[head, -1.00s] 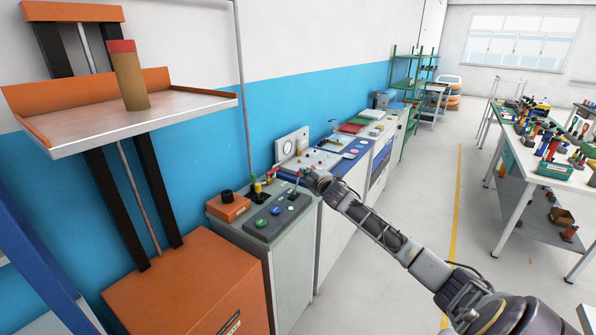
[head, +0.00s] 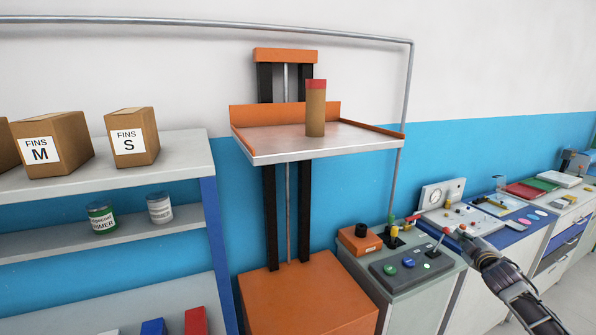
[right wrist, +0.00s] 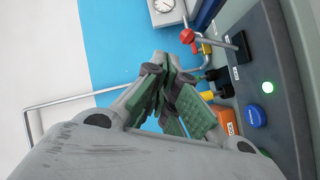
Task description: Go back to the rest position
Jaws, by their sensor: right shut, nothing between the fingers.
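My right gripper (head: 462,234) is at the right of the head view, over the cabinet tops beside the control panel. In the right wrist view its green-padded fingers (right wrist: 165,100) are closed together with nothing between them. The control panel (head: 412,262) with green and blue buttons and a lever is close to the gripper. My left gripper is not in view.
An orange lift (head: 305,295) carries a raised platform (head: 290,146) with a brown, red-topped cylinder (head: 316,112). A shelf (head: 185,150) at left holds fin boxes (head: 133,138) and cans (head: 160,208). A grey pipe (head: 200,24) runs above. Cabinets line the wall at right.

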